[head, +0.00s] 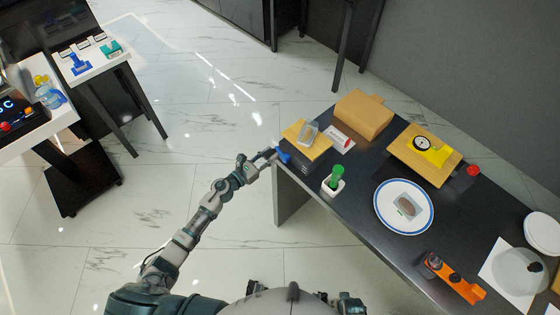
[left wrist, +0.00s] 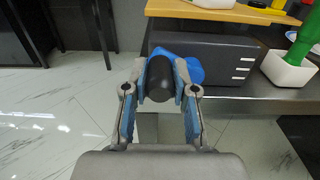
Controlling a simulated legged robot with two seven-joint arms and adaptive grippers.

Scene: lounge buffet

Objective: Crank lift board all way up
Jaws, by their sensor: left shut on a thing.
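The lift is a black box (left wrist: 215,58) with light marks on its side and a wooden board (head: 305,137) on top, at the near left corner of the dark table. My left gripper (head: 268,156) is shut on the black grip, with one finger on each side in the left wrist view. My right gripper is out of view.
On the table (head: 360,225) are a cardboard box (head: 364,116), a red and white item (head: 340,137), a white pot with a green handle (head: 334,181), a plate (head: 389,222), another wooden board (head: 403,153) and an orange tool (head: 455,281). The floor left of the lift is clear.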

